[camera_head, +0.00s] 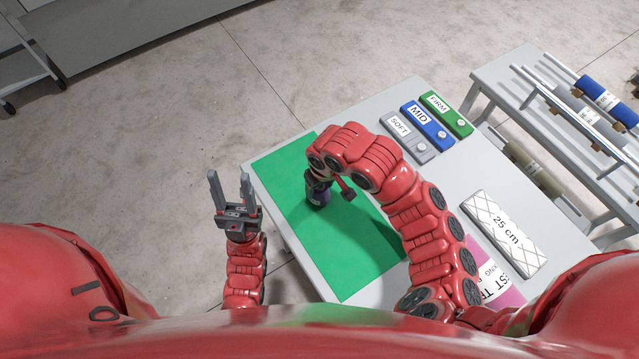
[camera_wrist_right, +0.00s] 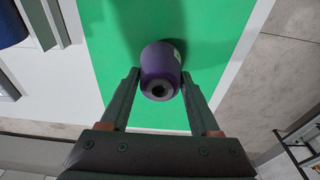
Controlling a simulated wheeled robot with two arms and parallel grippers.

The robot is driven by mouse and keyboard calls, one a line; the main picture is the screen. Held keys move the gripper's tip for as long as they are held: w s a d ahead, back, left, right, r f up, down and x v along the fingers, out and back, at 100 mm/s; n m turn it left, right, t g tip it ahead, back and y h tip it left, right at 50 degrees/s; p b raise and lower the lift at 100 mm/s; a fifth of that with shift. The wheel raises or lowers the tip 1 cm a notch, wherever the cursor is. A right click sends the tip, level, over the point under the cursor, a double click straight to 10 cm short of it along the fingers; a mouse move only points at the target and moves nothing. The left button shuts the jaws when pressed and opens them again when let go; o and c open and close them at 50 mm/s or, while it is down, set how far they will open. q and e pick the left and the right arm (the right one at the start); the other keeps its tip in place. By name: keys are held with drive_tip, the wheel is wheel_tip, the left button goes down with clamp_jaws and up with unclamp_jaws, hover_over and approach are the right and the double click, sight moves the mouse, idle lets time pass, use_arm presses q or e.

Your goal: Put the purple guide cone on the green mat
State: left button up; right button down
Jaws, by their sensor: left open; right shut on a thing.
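The purple guide cone (camera_wrist_right: 160,65) is between the two fingers of my right gripper (camera_wrist_right: 160,92) in the right wrist view, its small holed end facing the camera. My right gripper is shut on it. In the head view the dark purple cone (camera_head: 318,194) shows below the right wrist, over the green mat (camera_head: 335,255). Whether its base touches the mat is hard to tell. The mat fills the left part of the table and also shows in the right wrist view (camera_wrist_right: 108,55). My left gripper (camera_head: 229,190) is open and empty, left of the table edge.
Grey SOFT (camera_head: 415,148), blue MID (camera_head: 434,135) and green FIRM (camera_head: 453,120) blocks lie at the table's far side. A white 25 cm block (camera_head: 503,233) and a pink sheet (camera_head: 487,285) lie right of my right arm. A rack with rolls (camera_head: 600,95) stands further right.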

drive_tip(key=shift+f, duration=0.25)
drive_tip(key=shift+c, duration=0.6)
unclamp_jaws()
drive_tip(key=shift+w, duration=0.25)
drive_tip(key=shift+s, duration=0.1)
drive_tip(key=shift+r, duration=0.45)
wheel_tip(320, 180, up, 11)
drive_tip(key=s+p, duration=0.1)
drive_tip(key=p, duration=0.1)
drive_tip(key=shift+s+d+r, duration=0.15)
drive_tip(key=shift+d+r, duration=0.05)
drive_tip(key=shift+d, duration=0.25)
